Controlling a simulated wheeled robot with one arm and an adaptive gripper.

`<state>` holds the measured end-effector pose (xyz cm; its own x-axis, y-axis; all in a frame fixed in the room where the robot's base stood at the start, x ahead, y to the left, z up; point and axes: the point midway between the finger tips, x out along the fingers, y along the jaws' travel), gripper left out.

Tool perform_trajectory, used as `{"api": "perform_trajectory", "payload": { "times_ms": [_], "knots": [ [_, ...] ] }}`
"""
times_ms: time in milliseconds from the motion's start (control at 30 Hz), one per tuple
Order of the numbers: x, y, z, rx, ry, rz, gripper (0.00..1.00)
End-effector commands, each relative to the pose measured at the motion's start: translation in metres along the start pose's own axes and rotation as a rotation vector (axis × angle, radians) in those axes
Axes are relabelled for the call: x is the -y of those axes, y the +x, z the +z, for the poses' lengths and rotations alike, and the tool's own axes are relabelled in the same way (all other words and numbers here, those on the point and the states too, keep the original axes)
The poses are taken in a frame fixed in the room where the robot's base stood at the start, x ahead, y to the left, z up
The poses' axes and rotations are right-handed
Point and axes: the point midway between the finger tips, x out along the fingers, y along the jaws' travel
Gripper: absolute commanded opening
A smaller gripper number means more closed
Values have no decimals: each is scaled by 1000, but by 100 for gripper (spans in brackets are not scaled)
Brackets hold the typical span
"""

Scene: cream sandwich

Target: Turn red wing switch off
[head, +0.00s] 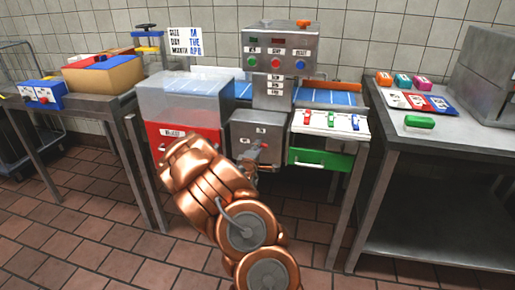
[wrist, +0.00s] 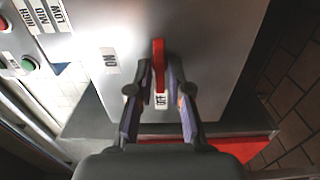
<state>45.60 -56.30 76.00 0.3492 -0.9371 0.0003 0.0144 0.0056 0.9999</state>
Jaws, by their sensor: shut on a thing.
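The red wing switch (wrist: 158,52) is on the face of a grey metal box (head: 246,128). In the wrist view it stands between my fingertips, in line with the OFF label (wrist: 161,101), with the ON label (wrist: 110,60) off to the left. My gripper (wrist: 161,72) is shut on the switch, one finger on each side. In the head view the red switch (head: 264,146) shows small beside my gripper (head: 252,158), at the right of the box. My copper-coloured arm hides part of the box's lower front.
A red drawer (head: 165,132) under a clear-lidded bin stands left of the box. A green drawer (head: 328,159) is at right below a white panel with switches. A control box (head: 281,46) with buttons stands above. A side table (head: 450,135) is at far right.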

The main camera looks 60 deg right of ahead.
Motion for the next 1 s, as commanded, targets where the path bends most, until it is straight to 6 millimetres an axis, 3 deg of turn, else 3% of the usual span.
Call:
{"api": "perform_trajectory", "payload": {
  "times_ms": [167,567,1000],
  "knots": [
    [0,0,0,0,0,0,35],
    [0,-3,0,-1,0,-1,35],
    [0,-50,-1,-2,-2,-1,35]
  ]
}}
